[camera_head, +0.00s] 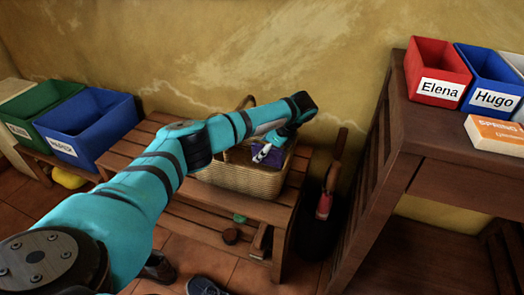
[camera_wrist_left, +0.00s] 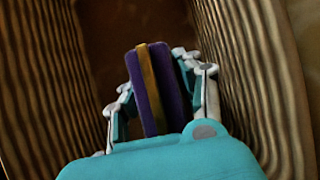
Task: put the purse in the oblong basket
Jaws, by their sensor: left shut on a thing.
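The oblong wicker basket (camera_head: 245,180) stands on the slatted wooden bench in the middle of the head view. Its woven walls (camera_wrist_left: 50,80) rise on both sides in the left wrist view. The purse (camera_wrist_left: 150,90) is purple with a yellow-brown band, and it also shows in the head view (camera_head: 263,156) at the basket's right part. My left gripper (camera_wrist_left: 160,95) is shut on the purse, with its fingers on either side of it, inside the basket's opening. Whether the purse touches the basket's floor cannot be told. My right gripper is not in view.
A green bin (camera_head: 38,112) and a blue bin (camera_head: 90,130) stand at the left. At the right, a wooden table (camera_head: 440,130) holds a red bin (camera_head: 436,72), another blue bin (camera_head: 488,82) and an orange-white box (camera_head: 497,135). Shoes (camera_head: 205,285) lie on the floor.

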